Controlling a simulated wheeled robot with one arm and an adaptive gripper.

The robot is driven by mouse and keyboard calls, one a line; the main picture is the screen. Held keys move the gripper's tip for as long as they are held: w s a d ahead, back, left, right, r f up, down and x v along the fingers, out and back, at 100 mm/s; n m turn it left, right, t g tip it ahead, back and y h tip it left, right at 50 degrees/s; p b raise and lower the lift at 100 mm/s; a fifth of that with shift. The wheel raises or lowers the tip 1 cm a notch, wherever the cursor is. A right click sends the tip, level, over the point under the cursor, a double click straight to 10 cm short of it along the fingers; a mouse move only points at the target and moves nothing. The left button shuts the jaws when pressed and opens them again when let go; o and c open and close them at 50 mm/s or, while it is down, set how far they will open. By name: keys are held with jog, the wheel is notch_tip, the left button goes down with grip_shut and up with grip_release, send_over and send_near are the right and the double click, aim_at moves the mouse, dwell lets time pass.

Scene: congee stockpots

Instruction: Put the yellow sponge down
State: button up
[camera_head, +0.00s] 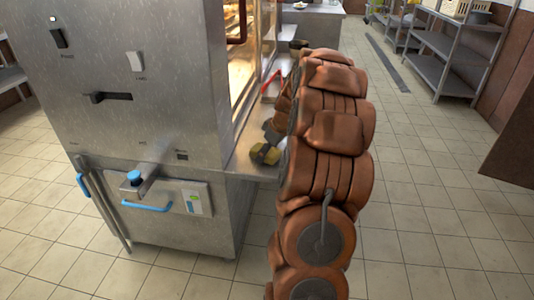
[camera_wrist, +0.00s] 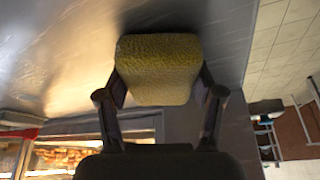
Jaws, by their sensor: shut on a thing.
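The yellow sponge (camera_wrist: 155,70) is held between the two fingers of my gripper (camera_wrist: 158,85) in the wrist view. It also shows in the head view (camera_head: 264,154), small and partly covered by the dark fingers of my gripper (camera_head: 270,146). The sponge is at the near end of a metal counter (camera_head: 243,160), beside the large steel cabinet. I cannot tell whether the sponge touches the counter surface.
A tall steel cabinet (camera_head: 140,100) with blue handles stands left of the counter. A red-edged object (camera_head: 271,84) and a dark pot (camera_head: 298,45) are farther along the counter. Metal shelves (camera_head: 450,60) stand at the back right. Tiled floor (camera_head: 430,190) is open on the right.

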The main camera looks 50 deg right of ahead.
jog(key=shift+f+b, duration=0.3)
jog(key=shift+f, duration=0.15)
jog(key=o, duration=1.1)
jog(key=shift+f, duration=0.15)
jog(key=shift+r, duration=0.4)
jog(key=p+v, duration=0.2)
jog(key=v, duration=1)
jog(key=shift+r, duration=0.2)
